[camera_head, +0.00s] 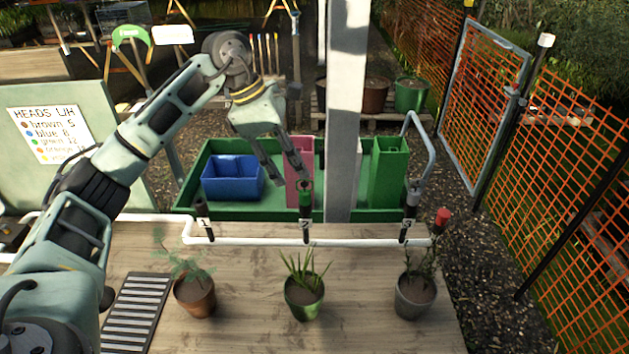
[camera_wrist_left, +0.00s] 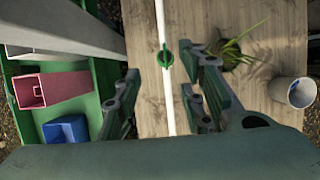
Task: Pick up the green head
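The green head (camera_head: 306,198) stands upright at the middle riser of the white pipe, in front of the green tray. It also shows from above in the left wrist view as a small green ring-like piece (camera_wrist_left: 164,57) on the white pipe (camera_wrist_left: 163,20). My left gripper (camera_head: 290,181) reaches down from the upper left, its fingers spread. One fingertip overlaps the top of the green head in the head view; I cannot tell whether they touch. In the left wrist view the open, empty fingers (camera_wrist_left: 162,88) lie on either side of the pipe line. My right gripper is not in view.
Behind the pipe, a green tray (camera_head: 255,214) holds a blue bin (camera_head: 231,178), a pink bin (camera_head: 299,158) and a tall green bin (camera_head: 388,170). A grey post (camera_head: 345,120) stands right of the head. Three potted plants line the wooden deck (camera_head: 255,325) in front.

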